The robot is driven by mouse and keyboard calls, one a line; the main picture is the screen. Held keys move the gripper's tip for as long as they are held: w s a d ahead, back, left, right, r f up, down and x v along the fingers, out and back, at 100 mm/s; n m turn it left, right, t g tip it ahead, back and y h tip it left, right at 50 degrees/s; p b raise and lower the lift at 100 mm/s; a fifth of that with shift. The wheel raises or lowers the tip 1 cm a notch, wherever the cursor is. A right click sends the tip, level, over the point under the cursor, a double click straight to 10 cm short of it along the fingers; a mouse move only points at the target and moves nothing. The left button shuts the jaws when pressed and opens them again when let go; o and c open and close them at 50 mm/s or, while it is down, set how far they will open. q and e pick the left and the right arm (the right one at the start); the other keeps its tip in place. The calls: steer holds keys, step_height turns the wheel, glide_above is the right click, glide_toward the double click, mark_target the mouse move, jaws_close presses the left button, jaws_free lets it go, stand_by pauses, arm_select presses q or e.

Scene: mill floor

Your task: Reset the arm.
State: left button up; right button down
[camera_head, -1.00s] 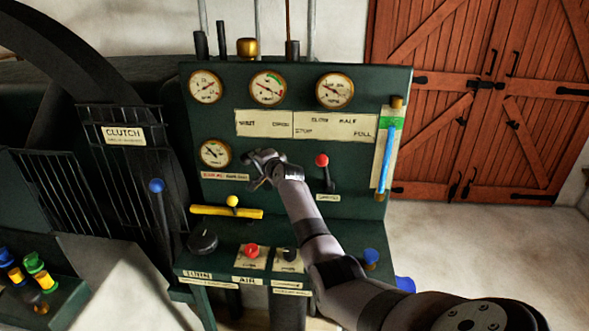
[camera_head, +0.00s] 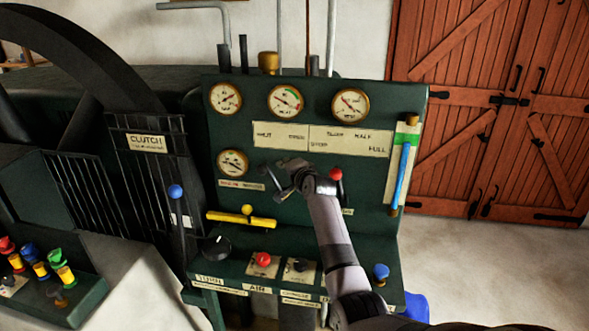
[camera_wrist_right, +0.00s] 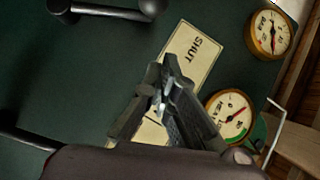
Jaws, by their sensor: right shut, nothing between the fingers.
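My right gripper (camera_head: 282,181) is in front of the green control panel (camera_head: 385,97), between the lower-left gauge (camera_head: 233,163) and the red-knobbed lever (camera_head: 336,174). Its fingers are shut with nothing between them. In the right wrist view the gripper (camera_wrist_right: 167,75) shows its fingers together, in front of the cream label plate marked SHUT (camera_wrist_right: 196,55). I cannot tell whether it touches the panel. My right arm reaches up from the lower right and hides part of the panel and the lever's label. My left gripper is not in view.
A yellow bar handle (camera_head: 240,219) is at the panel's lower left. A blue-knobbed lever (camera_head: 176,192) stands by the CLUTCH grille. A red knob (camera_head: 263,259), a black dial (camera_head: 216,247) and a blue knob (camera_head: 381,271) are on the ledge. Open floor lies right, before red doors (camera_head: 470,110).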

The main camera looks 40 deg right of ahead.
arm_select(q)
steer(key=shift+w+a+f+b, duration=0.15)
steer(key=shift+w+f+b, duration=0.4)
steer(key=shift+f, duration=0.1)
arm_select(e)
steer(key=v, duration=0.6)
steer(key=shift+a+r, duration=0.2)
steer(key=shift+r, duration=0.1)
